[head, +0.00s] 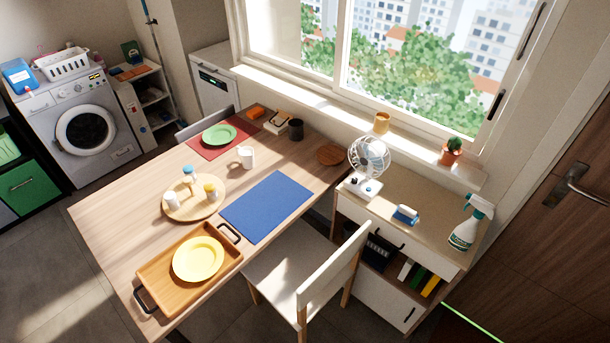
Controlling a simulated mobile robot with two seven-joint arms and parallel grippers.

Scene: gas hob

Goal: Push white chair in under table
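The white chair (287,270) stands at the right side of the wooden table (125,203), in the lower middle of the head view. Its seat is white, its legs are light wood, and its white backrest (333,272) is on the side away from the table. The front of the seat is close to the table's edge; I cannot tell whether any of it is under the top. Neither of my grippers shows in the head view.
A cabinet (430,208) with a fan (367,163) and a spray bottle (470,222) stands close to the right of the chair. A tray (155,267) with a yellow plate lies at the table's near end. Floor shows below the chair.

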